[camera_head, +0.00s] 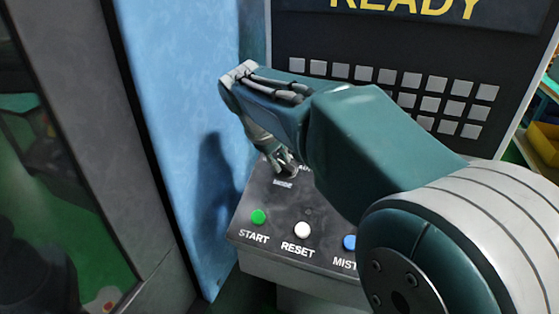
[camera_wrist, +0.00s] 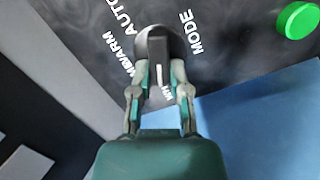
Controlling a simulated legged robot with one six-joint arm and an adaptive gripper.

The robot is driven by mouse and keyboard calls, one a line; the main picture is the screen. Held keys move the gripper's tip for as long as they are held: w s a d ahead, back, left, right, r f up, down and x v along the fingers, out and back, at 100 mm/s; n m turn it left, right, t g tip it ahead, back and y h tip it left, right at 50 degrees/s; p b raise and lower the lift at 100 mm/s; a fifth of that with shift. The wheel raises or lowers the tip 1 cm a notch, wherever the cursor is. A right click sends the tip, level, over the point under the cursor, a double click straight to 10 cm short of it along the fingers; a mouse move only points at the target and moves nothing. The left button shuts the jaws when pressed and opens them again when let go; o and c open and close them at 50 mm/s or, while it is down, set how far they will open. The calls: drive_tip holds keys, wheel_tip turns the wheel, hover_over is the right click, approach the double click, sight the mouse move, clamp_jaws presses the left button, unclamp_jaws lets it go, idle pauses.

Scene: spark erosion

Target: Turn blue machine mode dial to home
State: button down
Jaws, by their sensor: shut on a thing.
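The mode dial (camera_wrist: 152,42) is a dark round knob with a raised grip bar, on the dark control panel in the wrist view. My gripper (camera_wrist: 159,88) is shut on the dial's bar, one finger on each side. In the head view my gripper (camera_head: 281,165) reaches down onto the panel's upper part and mostly hides the dial. Another label below AUTO is partly covered, and a short one by the fingers is hard to read. I cannot see a label reading home.
A blue machine wall (camera_head: 185,120) stands close on the left. Behind are grey keys (camera_head: 365,73) and a READY screen (camera_head: 400,8).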

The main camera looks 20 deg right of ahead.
drive_tip(key=shift+s+f, duration=0.1)
drive_tip(key=shift+f, duration=0.25)
drive_tip(key=m, duration=0.4)
drive_tip(key=shift+d+g+y, duration=0.25)
drive_tip(key=shift+g+y, duration=0.05)
drive_tip(key=shift+d+r+m+y, duration=0.1)
drive_tip(key=shift+d+m+y, duration=0.1)
drive_tip(key=shift+m, duration=0.9)
drive_tip(key=shift+d+m+y, duration=0.1)
drive_tip(key=shift+m+y, duration=0.1)
drive_tip(key=shift+m, duration=0.9)
drive_tip(key=c, duration=0.6)
unclamp_jaws()
drive_tip(key=shift+w+r, duration=0.2)
drive_tip(key=shift+r, duration=0.05)
